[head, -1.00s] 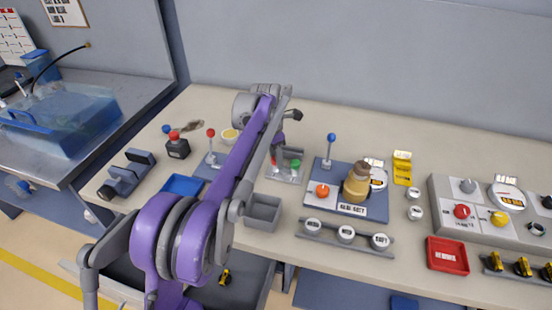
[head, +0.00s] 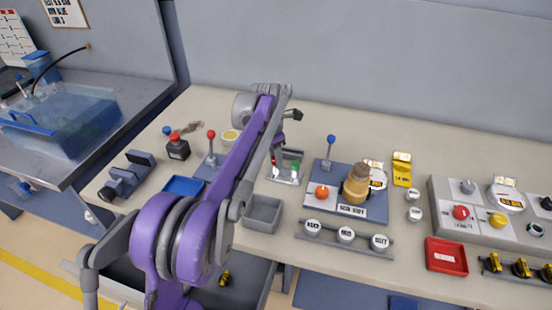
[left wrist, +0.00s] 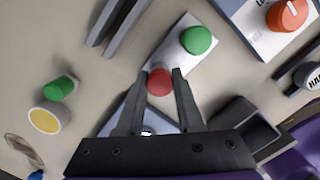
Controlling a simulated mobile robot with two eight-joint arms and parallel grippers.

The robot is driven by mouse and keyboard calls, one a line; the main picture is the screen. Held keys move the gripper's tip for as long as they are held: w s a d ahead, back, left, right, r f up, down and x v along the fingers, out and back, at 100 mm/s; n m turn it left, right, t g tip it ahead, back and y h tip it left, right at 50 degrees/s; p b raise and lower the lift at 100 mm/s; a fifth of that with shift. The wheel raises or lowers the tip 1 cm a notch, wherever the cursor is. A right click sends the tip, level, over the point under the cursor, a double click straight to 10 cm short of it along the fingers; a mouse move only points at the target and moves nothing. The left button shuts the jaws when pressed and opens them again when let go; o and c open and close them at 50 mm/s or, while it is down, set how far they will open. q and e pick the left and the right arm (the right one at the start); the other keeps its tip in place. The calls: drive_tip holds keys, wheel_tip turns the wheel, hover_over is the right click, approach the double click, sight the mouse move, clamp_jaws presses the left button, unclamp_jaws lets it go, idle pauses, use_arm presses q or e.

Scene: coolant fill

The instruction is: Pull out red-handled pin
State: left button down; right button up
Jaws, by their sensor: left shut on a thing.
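In the left wrist view, a red round handle (left wrist: 159,83) sits between the two fingertips of my left gripper (left wrist: 165,76), which is shut on it. The handle is at the near end of a pale plate (left wrist: 178,58), with a green knob (left wrist: 197,40) towards its other end. In the head view, the same plate (head: 285,177) and green knob (head: 295,165) show just right of my purple left arm, which largely hides the gripper and red handle. I cannot tell whether the pin is still seated. My right gripper is in neither view.
A grey open bin (head: 263,213) stands in front of the plate. A red-knobbed lever (head: 211,135) and a blue tray (head: 184,185) are to the left.

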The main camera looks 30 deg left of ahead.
use_arm(q)
drive_tip(key=shift+r+p, duration=2)
drive_tip(key=shift+r, duration=1)
drive_tip(key=shift+s+f, duration=0.1)
